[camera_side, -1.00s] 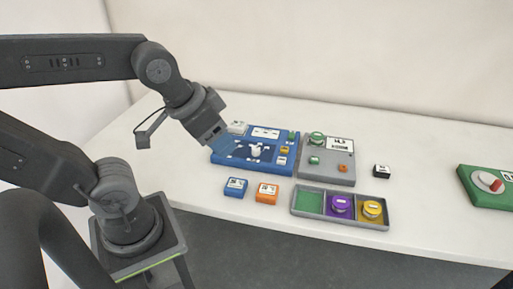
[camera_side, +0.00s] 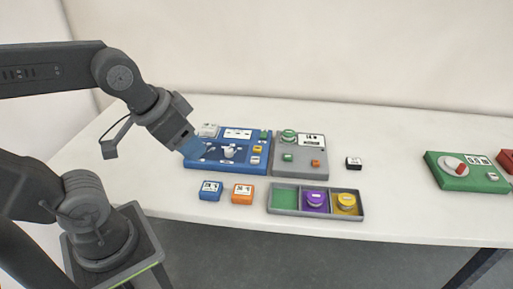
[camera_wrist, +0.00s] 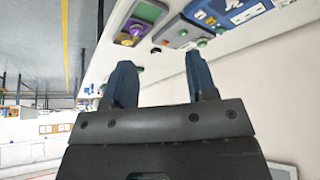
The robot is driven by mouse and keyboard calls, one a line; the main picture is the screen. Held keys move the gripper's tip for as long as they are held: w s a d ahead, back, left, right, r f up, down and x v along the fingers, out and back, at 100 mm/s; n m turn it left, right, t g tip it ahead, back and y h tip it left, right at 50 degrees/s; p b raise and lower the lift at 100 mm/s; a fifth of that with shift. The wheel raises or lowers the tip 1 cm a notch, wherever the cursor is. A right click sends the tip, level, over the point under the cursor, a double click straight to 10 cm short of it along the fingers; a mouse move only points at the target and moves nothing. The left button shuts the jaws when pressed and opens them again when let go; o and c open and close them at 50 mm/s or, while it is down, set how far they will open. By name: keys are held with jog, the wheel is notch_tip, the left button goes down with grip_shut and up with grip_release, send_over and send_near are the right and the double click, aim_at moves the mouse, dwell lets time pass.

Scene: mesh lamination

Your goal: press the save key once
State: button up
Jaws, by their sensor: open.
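No label is sharp enough to tell me which key is the save key. My gripper (camera_side: 192,148) is open and empty, at the left part of the blue panel in the side view. In the wrist view its two blue fingers (camera_wrist: 160,84) stand apart. Its height above the panel is unclear.
A blue block (camera_side: 210,191) and an orange block (camera_side: 242,194) lie in front. A grey tray (camera_side: 315,214) holds purple and yellow knobs. A black block (camera_side: 354,163) lies right of the grey panel. A green box (camera_side: 466,182) with a red-handled dial stands farther right. Table between is clear.

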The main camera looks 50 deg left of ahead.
grip_shut()
dwell(1.5)
